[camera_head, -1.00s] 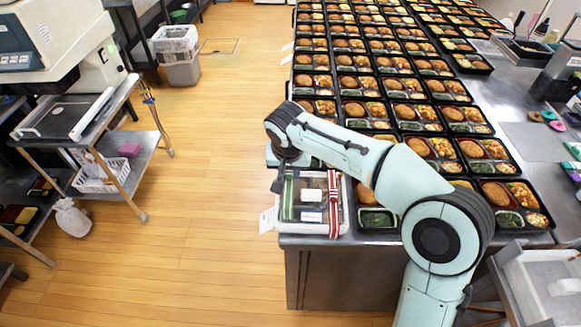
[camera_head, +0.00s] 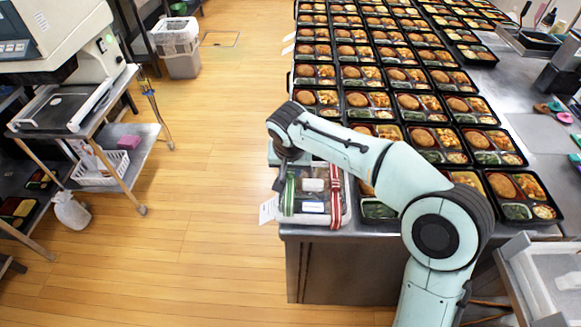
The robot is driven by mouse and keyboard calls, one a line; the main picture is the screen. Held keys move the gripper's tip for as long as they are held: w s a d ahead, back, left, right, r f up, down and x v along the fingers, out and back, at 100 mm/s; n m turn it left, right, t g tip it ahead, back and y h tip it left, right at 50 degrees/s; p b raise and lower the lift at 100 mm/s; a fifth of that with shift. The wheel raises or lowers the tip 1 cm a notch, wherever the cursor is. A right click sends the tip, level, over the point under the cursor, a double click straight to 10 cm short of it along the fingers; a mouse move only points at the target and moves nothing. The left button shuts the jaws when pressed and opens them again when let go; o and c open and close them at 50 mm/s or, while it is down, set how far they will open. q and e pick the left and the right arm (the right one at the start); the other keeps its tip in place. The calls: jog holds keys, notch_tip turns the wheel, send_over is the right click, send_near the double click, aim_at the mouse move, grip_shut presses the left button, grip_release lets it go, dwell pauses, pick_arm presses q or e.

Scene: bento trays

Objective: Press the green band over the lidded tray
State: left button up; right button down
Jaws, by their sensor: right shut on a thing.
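The lidded tray (camera_head: 346,214) is a clear-covered box at the table's front left corner, with dark and pale contents showing through. The green band (camera_head: 289,196), with pale edges, runs front to back along the tray's left side. A red-and-white striped band (camera_head: 336,200) lies along its right side. My right arm reaches over from the right, and my right gripper (camera_head: 280,184) points down at the tray's left edge, shut on the green band. The wrist hides its fingertips and the tray's far left corner. My left gripper is out of view.
Rows of filled black bento trays (camera_head: 426,157) cover the table behind and right of the lidded tray. A white paper tag (camera_head: 268,209) hangs at the table's left edge. Open wooden floor (camera_head: 215,225) lies to the left, with a machine cart (camera_head: 95,120) beyond.

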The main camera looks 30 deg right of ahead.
jog(key=shift+s+f, duration=0.1)
jog(key=shift+f, duration=0.05)
dwell(0.5)
jog(key=shift+f+b, duration=0.25)
jog(key=shift+b, duration=0.1)
jog(key=shift+f, duration=0.1)
dwell(0.3)
jog(key=shift+f+b, duration=1.15)
jog(key=shift+f, duration=0.3)
jog(key=shift+f, duration=0.1)
jog(key=shift+c, duration=1.3)
grip_release()
